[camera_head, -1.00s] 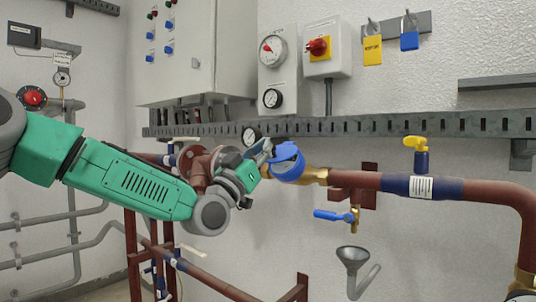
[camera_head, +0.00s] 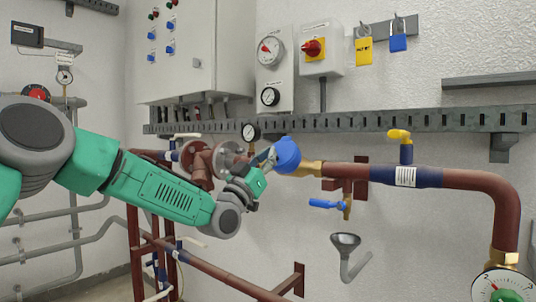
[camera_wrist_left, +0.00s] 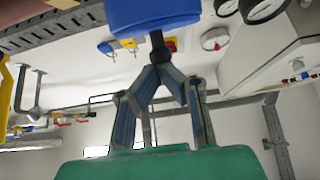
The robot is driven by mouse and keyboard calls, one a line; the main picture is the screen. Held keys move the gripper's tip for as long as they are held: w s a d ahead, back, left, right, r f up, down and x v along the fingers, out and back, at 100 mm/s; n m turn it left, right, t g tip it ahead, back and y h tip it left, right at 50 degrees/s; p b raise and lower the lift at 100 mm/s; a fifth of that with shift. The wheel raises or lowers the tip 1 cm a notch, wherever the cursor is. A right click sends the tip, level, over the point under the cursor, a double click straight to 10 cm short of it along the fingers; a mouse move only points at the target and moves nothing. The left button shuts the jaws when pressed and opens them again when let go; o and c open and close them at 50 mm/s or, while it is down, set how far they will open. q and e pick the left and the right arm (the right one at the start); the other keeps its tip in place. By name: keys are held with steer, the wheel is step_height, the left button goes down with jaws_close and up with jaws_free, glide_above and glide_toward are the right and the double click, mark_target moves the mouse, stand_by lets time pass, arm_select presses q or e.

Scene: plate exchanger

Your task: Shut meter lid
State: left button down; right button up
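The blue water meter (camera_head: 287,155) sits on the pipe at the centre of the head view, joined to a brass fitting on its right. Its blue cap looks rounded from here; I cannot tell clearly whether the lid lies fully flat. My left gripper (camera_head: 267,158) is at the left side of the meter, close to or touching it. In the left wrist view the fingertips (camera_wrist_left: 162,68) come together just below the blue meter (camera_wrist_left: 150,12). A short dark piece stands between the tips and the blue part; I cannot tell whether it is gripped. My right gripper is out of view.
The red-brown pipe (camera_head: 455,180) runs right from the meter, with a yellow-handled valve (camera_head: 400,136) on it. A blue-handled tap (camera_head: 328,204) and grey funnel (camera_head: 345,241) are below. A grey slotted rail (camera_head: 350,122) crosses the wall above. A small gauge (camera_head: 250,131) stands behind the gripper.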

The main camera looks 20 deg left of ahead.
arm_select(q)
steer(key=shift+w+a+f, duration=0.1)
steer(key=shift+w+f, duration=0.1)
steer(key=shift+f, duration=0.45)
steer(key=v, duration=1.1)
steer(key=shift+s+r, duration=0.15)
steer(key=shift+s, duration=0.35)
